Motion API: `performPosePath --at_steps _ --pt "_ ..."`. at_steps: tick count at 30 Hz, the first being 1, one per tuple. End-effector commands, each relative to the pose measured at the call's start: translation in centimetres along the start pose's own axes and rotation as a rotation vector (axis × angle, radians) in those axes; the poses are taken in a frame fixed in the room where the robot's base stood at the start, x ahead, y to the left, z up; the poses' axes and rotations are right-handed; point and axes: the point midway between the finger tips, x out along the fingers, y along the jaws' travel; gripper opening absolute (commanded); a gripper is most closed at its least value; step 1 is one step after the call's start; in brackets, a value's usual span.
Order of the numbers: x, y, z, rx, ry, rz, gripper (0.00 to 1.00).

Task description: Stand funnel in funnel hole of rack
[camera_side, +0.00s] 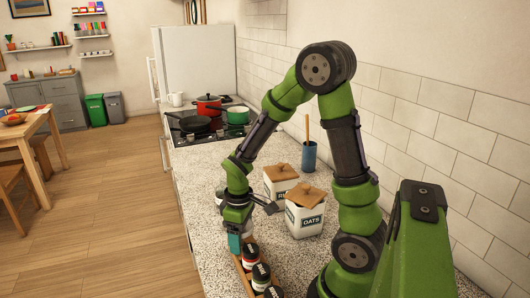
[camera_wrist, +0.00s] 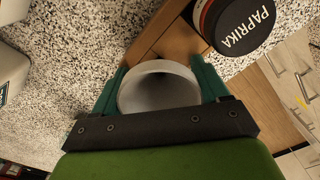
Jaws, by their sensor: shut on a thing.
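The funnel (camera_wrist: 158,72) is a pale grey-white round cone, seen from above in the wrist view. My gripper (camera_wrist: 160,86) is shut on it, with one teal finger on each side. In the side view my gripper (camera_side: 236,242) points down at the far end of the rack; the funnel cannot be made out there. The wooden rack (camera_wrist: 163,35) lies below and beyond the funnel in the wrist view, and it shows in the side view (camera_side: 238,264). The funnel hole is not visible, and I cannot tell whether the funnel touches the rack.
A paprika jar (camera_wrist: 236,22) stands in the rack close to the funnel. Several spice jars (camera_side: 261,275) line the rack. Oats (camera_side: 305,215) and another white canister (camera_side: 280,180) stand to the right on the speckled counter. A stove with pots (camera_side: 209,105) is farther back.

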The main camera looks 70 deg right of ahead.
Motion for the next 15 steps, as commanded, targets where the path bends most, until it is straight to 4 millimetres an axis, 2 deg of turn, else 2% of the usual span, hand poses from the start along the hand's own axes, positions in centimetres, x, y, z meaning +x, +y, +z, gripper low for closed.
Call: performPosePath --at_steps 2,3,7,15 --pt "0.23 0.00 0.00 0.000 0.000 0.000 0.59" --pt "0.21 0.01 -0.02 0.000 0.001 0.000 0.79" --pt "0.20 0.04 -0.01 0.000 0.001 0.001 0.98" --pt "0.07 0.05 -0.01 0.000 0.000 0.001 1.00"
